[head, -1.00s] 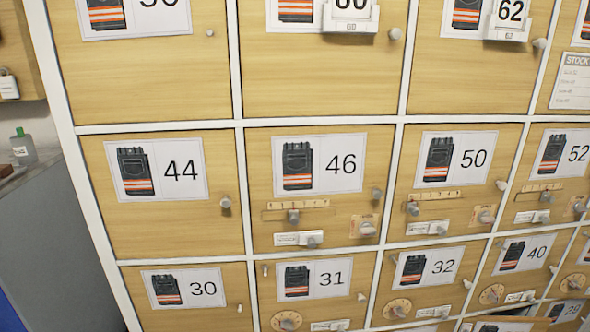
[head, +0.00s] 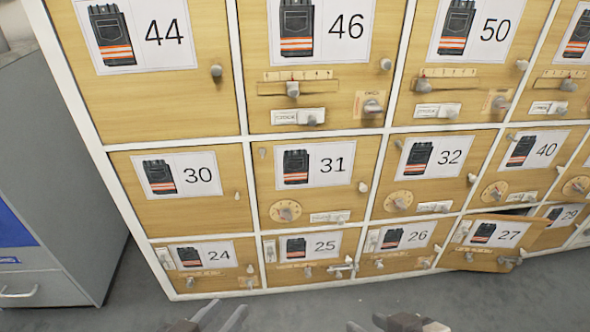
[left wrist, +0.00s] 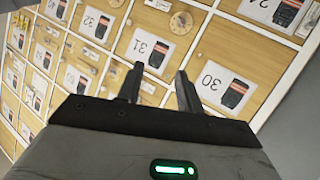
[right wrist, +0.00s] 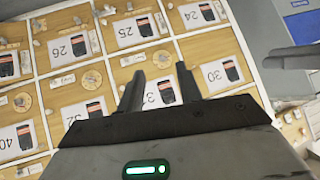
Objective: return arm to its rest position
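My left gripper (head: 215,318) shows only its tips at the bottom edge of the head view. In the left wrist view its two fingers (left wrist: 158,88) stand apart with nothing between them, in front of the locker doors. My right gripper (head: 385,325) also shows at the bottom edge of the head view. In the right wrist view its fingers (right wrist: 158,92) are apart and empty, with the locker fronts behind. Both grippers are clear of the doors. Most of both arms is out of the head view.
A wall of numbered wooden lockers (head: 180,212) fills the view. A grey cabinet (head: 60,170) stands at left. Grey floor (head: 300,305) is free in front.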

